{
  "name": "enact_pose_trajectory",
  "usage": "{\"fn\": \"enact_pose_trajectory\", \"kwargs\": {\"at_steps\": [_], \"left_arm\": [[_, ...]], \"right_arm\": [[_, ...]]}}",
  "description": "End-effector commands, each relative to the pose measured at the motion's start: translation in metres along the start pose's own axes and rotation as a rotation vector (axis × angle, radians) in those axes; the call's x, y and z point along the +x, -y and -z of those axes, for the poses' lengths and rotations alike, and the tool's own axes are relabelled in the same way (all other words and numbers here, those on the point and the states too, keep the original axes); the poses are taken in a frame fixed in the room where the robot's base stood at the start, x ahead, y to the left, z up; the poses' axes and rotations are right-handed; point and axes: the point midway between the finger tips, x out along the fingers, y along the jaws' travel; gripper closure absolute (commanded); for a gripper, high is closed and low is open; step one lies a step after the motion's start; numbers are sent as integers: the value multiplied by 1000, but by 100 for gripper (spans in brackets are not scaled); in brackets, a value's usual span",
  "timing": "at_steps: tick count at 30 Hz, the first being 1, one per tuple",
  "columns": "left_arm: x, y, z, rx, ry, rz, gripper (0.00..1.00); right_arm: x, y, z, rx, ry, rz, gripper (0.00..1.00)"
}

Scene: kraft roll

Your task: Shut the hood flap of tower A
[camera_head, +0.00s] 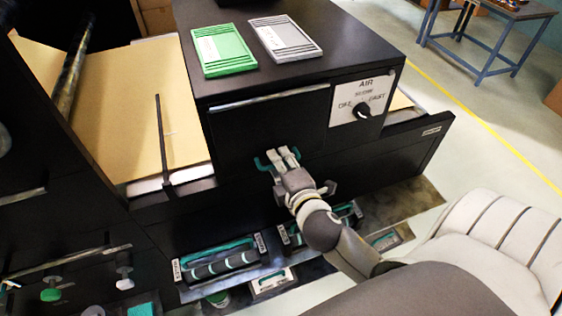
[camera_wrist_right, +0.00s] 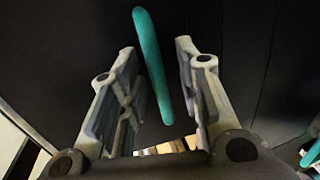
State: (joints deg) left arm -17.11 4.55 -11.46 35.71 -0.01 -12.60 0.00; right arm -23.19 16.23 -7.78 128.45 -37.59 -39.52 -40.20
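The black hood flap (camera_head: 235,133) is on the front of a black tower housing (camera_head: 225,92), below a silver strip. I cannot tell whether it sits flush, and no label naming the tower is readable. Its teal handle (camera_head: 262,163) is low on the panel. My right gripper (camera_head: 284,158) is at the handle. In the right wrist view, the teal handle (camera_wrist_right: 153,65) runs between the two spread fingers of my right gripper (camera_wrist_right: 160,85), with a clear gap to the right finger. My left gripper is not in view.
An AIR dial panel (camera_head: 363,99) is right of the flap. Brown kraft sheet (camera_head: 130,100) spreads at left. Teal-handled drawers (camera_head: 220,262) sit below. A blue-grey table (camera_head: 485,40) stands far right.

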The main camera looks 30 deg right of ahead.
Motion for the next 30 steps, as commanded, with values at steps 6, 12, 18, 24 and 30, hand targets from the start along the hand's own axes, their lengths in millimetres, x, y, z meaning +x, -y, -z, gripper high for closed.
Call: {"fn": "enact_pose_trajectory", "kwargs": {"at_steps": [6, 12, 18, 24, 30], "left_arm": [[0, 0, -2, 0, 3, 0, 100], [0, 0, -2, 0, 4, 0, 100], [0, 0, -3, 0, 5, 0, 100], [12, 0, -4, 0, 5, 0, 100], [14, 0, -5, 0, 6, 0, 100]], "right_arm": [[0, 0, 0, 0, 0, 0, 87], [0, 0, 0, 0, 0, 0, 100], [0, 1, 0, 0, 0, 1, 100], [6, 4, 0, 3, 1, -29, 100], [10, 1, 0, 2, 1, -57, 100]]}}
